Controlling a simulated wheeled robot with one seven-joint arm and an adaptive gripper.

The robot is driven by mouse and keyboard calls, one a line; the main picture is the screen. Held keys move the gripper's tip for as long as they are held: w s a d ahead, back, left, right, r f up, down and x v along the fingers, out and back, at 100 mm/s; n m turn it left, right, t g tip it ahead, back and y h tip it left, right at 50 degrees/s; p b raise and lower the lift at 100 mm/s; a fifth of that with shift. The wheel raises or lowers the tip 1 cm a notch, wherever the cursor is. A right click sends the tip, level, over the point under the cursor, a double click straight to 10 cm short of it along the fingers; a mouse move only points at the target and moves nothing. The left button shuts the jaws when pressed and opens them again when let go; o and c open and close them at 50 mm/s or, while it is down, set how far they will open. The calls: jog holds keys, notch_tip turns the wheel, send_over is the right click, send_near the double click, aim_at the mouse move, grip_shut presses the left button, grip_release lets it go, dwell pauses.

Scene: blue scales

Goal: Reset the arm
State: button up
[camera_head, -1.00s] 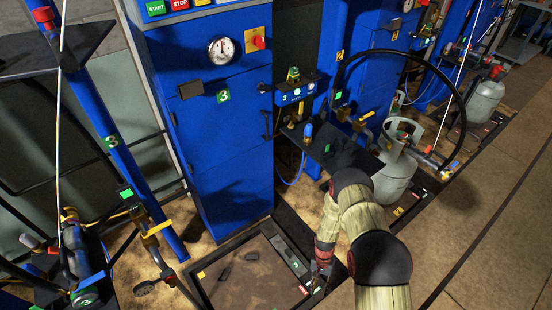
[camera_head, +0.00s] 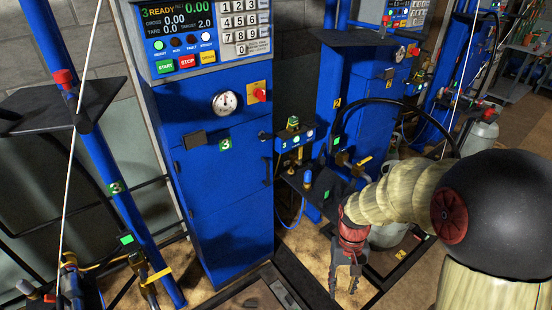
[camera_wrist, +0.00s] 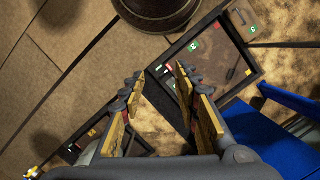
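My arm reaches in from the right of the head view, bent, with its red wrist (camera_head: 352,232) lowered. My gripper (camera_head: 345,285) points down over the floor, right of the blue cabinet numbered 3 (camera_head: 225,170). In the wrist view the two fingers of my gripper (camera_wrist: 160,80) stand apart with nothing between them, so it is open and empty. A dark-framed floor scale (camera_wrist: 255,75) lies below, beyond the fingertips. A grey gas cylinder (camera_head: 388,236) stands partly hidden behind my arm.
The cabinet's display (camera_head: 205,25) reads 3 READY. A small lit control box (camera_head: 295,140) and a black hose loop (camera_head: 400,103) are close behind my arm. A slanted blue post (camera_head: 100,160) with a dark shelf (camera_head: 40,108) stands left. Brown floor (camera_wrist: 95,30) is open.

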jog(key=s+r+t+p, duration=0.1)
jog(key=s+r+t, duration=0.3)
jog(key=r, duration=1)
jog(key=s+r+t+p, duration=0.2)
jog(key=s+r+t, duration=0.2)
jog(key=r, duration=1)
jog(key=s, duration=0.3)
jog(key=shift+r+p, duration=0.3)
jog(key=shift+r, duration=0.05)
